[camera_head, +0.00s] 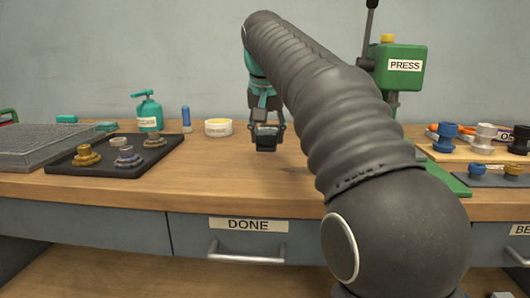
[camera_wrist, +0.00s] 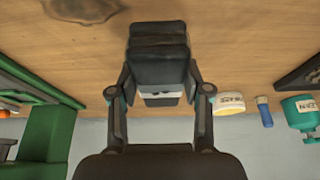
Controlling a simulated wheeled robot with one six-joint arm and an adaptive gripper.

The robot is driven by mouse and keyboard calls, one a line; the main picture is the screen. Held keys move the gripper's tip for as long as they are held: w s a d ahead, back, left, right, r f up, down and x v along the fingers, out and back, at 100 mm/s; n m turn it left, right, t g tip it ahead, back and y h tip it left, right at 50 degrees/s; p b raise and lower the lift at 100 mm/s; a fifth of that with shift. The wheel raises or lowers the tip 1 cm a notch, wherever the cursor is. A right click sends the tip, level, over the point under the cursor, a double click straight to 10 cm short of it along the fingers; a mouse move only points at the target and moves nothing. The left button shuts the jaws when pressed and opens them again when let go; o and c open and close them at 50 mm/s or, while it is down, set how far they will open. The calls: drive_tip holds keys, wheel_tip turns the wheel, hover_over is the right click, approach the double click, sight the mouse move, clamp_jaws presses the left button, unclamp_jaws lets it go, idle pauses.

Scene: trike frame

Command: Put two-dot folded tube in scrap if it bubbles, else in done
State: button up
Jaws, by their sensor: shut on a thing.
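My gripper (camera_head: 267,118) is shut on a dark, folded, block-like thing (camera_head: 266,138), which may be the folded tube. It is held above the middle of the bench, and it also shows between the fingers in the wrist view (camera_wrist: 158,50). A pale patch shows on it near the fingertips, but I cannot make out any dots. The drawer labelled DONE (camera_head: 190,235) is shut, under the bench front. No place marked scrap can be read.
A black tray (camera_head: 75,165) with several metal fittings and a grey, clear-topped box (camera_head: 40,145) stand left. The green press (camera_head: 400,80) and several fittings are right.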

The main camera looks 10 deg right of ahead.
sight(264, 165)
drive_tip(key=shift+w+a+f, duration=0.3)
drive_tip(key=shift+f, duration=0.15)
drive_tip(key=shift+f+b, duration=0.7)
drive_tip(key=shift+f, duration=1.1)
drive_tip(key=shift+f, duration=0.1)
drive_tip(key=o, duration=1.4)
drive_tip(key=shift+c, duration=0.2)
